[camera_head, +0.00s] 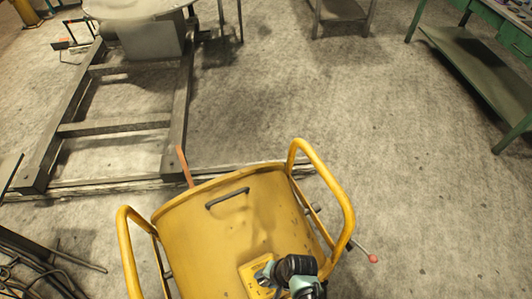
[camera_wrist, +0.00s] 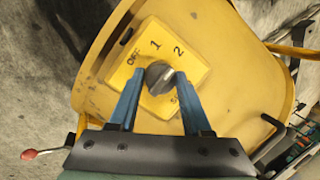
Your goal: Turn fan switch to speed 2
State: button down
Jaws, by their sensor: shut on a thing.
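The fan switch is a dark grey round knob (camera_wrist: 158,80) on a yellow square plate (camera_wrist: 158,43) in the wrist view. The plate reads OFF, 1 and 2 around the knob, and a further mark at lower right is partly hidden by a finger. The knob's ridge slants from lower left to upper right; I cannot tell exactly which mark it points to. My gripper (camera_wrist: 160,74) has its two blue fingers on either side of the knob, shut on it. In the head view my gripper (camera_head: 266,274) is at the plate (camera_head: 250,268), and the knob is hidden.
The plate is on a yellow metal body (camera_head: 225,215) with a tubular side rail (camera_head: 335,190) at right and another (camera_head: 125,245) at left. A red-tipped lever (camera_head: 371,258) sticks out at right. A metal frame (camera_head: 120,127) lies behind left.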

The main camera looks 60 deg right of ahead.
dwell(0.3)
jog(key=shift+c, duration=1.7)
grip_release()
jog(key=shift+r, duration=0.15)
jog(key=v, duration=1.2)
jog(key=shift+r+p, duration=0.35)
jog(key=shift+p, duration=0.05)
jog(key=shift+s+d, duration=0.15)
